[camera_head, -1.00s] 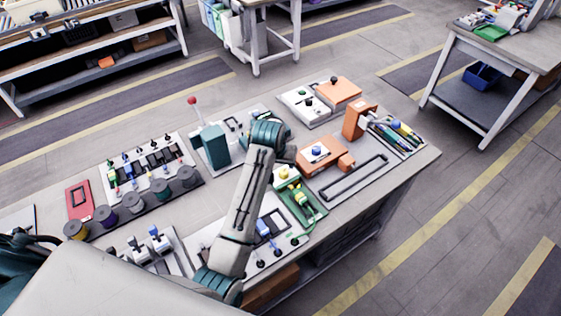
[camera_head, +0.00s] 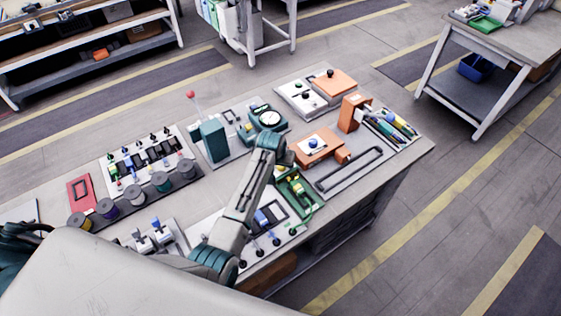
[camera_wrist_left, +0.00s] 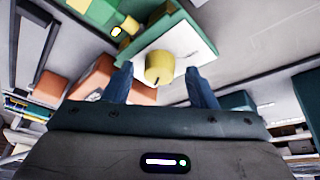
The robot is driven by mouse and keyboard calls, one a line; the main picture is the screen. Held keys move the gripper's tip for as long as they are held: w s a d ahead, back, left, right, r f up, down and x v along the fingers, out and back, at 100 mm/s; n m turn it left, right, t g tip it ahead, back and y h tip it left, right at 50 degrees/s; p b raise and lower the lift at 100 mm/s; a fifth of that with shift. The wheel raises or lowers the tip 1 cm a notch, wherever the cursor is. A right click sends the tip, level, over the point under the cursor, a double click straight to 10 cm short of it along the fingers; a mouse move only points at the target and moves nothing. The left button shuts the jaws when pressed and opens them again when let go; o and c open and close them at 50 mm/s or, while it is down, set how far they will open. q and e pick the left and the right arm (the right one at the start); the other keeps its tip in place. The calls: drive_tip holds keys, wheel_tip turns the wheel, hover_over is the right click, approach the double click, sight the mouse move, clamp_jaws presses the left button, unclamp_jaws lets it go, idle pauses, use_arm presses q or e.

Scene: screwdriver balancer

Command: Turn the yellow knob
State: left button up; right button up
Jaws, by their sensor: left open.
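The yellow knob (camera_wrist_left: 158,68) shows in the left wrist view as a round yellow cap on a white-faced plate with a green edge (camera_wrist_left: 188,24). My left gripper (camera_wrist_left: 161,80) is open, with one blue finger on each side of the knob. Gaps show between knob and fingers, and I see no contact. In the head view my left gripper (camera_head: 284,157) is over the far end of the green station (camera_head: 299,194). My wrist hides most of the knob there. My right gripper is not in view.
A round dial gauge (camera_head: 268,117) stands just behind my wrist. An orange block with a blue button (camera_head: 313,145) is close to its right. A panel with black-knobbed levers (camera_head: 260,248) lies under my forearm. The floor right of the bench is clear.

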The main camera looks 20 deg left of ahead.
use_arm(q)
drive_tip(key=shift+c, duration=0.2)
drive_tip(key=c, duration=0.9)
drive_tip(key=shift+c, duration=0.2)
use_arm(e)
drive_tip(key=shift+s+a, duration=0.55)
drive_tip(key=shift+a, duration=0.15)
